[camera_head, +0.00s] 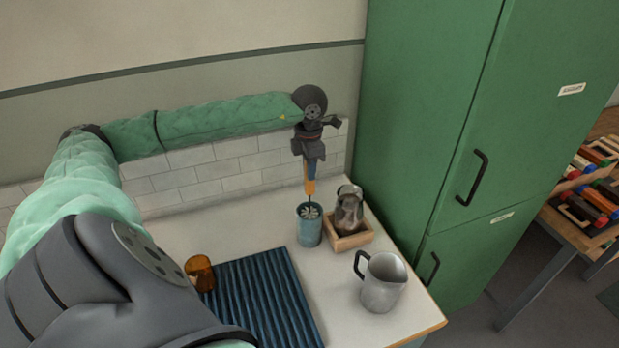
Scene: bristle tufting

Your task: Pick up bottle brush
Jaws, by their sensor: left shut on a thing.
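The bottle brush (310,187) stands upright, with an orange and blue handle and a pale bristle head at the mouth of a teal cup (308,233). My left gripper (310,158) reaches in from the left above the cup, points down, and is shut on the brush's handle. The brush's head is at or just inside the cup's rim; I cannot tell how deep it sits. My right gripper is not in view.
A wooden box (350,240) holding a grey-brown object (348,208) stands close right of the cup. A metal pitcher (383,284), a dark ribbed mat (262,300) and an amber cup (200,272) are on the counter. A green cabinet (425,110) bounds the right.

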